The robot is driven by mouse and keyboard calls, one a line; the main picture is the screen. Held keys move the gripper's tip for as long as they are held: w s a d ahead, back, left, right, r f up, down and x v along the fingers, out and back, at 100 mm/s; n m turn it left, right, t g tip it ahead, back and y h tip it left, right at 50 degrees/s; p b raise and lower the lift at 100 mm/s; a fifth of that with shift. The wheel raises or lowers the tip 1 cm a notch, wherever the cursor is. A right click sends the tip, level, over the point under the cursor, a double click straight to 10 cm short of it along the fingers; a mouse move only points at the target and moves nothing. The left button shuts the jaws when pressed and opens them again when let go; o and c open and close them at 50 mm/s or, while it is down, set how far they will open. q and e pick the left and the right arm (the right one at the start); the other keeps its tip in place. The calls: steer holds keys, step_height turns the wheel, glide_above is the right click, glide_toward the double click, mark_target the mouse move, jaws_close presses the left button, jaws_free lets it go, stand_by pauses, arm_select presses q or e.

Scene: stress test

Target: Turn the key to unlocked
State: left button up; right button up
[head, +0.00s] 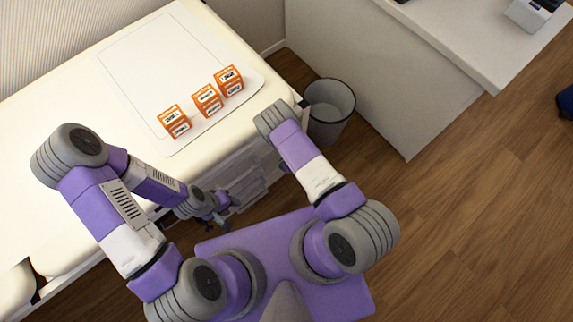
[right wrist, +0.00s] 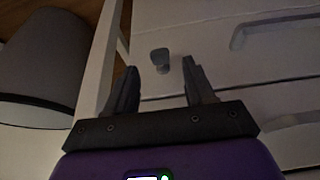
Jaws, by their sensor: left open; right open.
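A small grey key (right wrist: 160,60) sticks out of the pale drawer front in the right wrist view. My right gripper (right wrist: 160,65) is open, with its two dark fingers pointing at the drawer front. The key shows between the fingertips in that picture, and neither finger appears to touch it. In the head view the right gripper is hidden behind my own right arm, and I cannot make out the key there. My left gripper (head: 218,221) is open and empty, low in front of the drawer unit (head: 245,178).
Three orange-and-white cubes (head: 206,100) stand on a white mat (head: 145,60) on the bed-like top. A grey bin (head: 329,108) stands right of the drawers and shows in the right wrist view (right wrist: 45,60). Drawer handles (right wrist: 270,28) protrude. Wooden floor at right is free.

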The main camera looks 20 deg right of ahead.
steer(key=b+x, duration=0.1)
steer(key=x, duration=0.2)
steer(key=shift+c, duration=0.5)
jaws_close()
